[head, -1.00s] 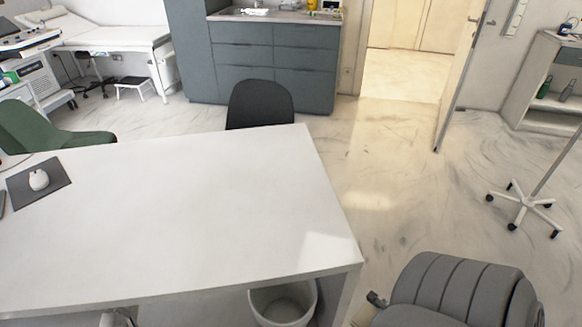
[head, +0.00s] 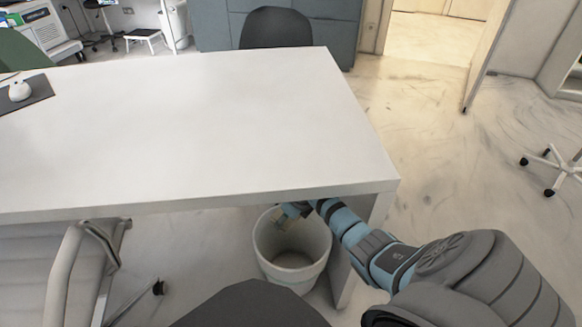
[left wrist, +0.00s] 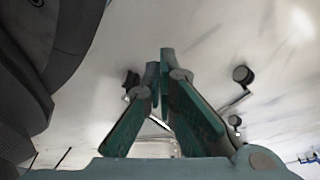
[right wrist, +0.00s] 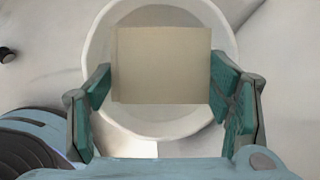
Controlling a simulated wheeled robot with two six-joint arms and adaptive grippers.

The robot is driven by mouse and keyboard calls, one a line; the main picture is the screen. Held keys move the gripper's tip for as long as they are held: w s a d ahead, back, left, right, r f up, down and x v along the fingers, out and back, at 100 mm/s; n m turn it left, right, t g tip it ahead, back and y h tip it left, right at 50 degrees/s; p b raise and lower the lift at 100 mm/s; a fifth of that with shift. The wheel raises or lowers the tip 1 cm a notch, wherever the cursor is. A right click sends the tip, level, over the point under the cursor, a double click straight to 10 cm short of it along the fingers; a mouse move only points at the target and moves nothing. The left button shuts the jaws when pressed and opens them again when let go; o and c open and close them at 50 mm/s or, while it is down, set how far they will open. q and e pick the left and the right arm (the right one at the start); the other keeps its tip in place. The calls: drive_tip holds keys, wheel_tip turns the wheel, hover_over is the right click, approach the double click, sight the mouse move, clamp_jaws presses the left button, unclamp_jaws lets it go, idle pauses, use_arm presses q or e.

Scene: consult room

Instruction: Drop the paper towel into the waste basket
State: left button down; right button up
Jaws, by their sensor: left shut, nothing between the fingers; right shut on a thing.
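A beige folded paper towel (right wrist: 162,65) is between the fingers of my right gripper (right wrist: 164,95), which is shut on it. The white waste basket (head: 318,262) stands on the floor under the desk's front edge. In the right wrist view, the towel is in front of the round basket (right wrist: 226,28) and hides much of its inside. In the head view, my right gripper (head: 290,212) is at the basket's upper rim, partly under the desk edge. My left gripper (left wrist: 163,60) is shut and empty above the floor, away from the basket.
The white desk (head: 200,130) overhangs close above my right gripper, with its leg (head: 362,250) right beside the basket. A grey chair (head: 45,260) stands at the left. A wheeled stand (head: 555,168) is at the far right.

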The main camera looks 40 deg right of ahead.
drive_tip(key=shift+w, duration=0.2)
wheel_tip(320, 180, down, 3)
drive_tip(key=b, duration=0.3)
drive_tip(key=shift+r, duration=0.1)
wheel_tip(320, 180, down, 3)
drive_tip(key=shift+r+b, duration=0.15)
drive_tip(key=shift+b, duration=1.05)
drive_tip(key=o, duration=1.2)
use_arm(q)
drive_tip(key=w+d+r+m, duration=0.1)
drive_tip(key=w+r, duration=0.2)
drive_tip(key=r, duration=0.7)
drive_tip(key=shift+w+d+r+g, duration=0.15)
drive_tip(key=shift+w+d+g, duration=0.15)
drive_tip(key=shift+g, duration=0.1)
use_arm(e)
drive_tip(key=v, duration=0.7)
drive_tip(key=shift+s+r, duration=0.15)
drive_tip(key=shift+r, duration=0.15)
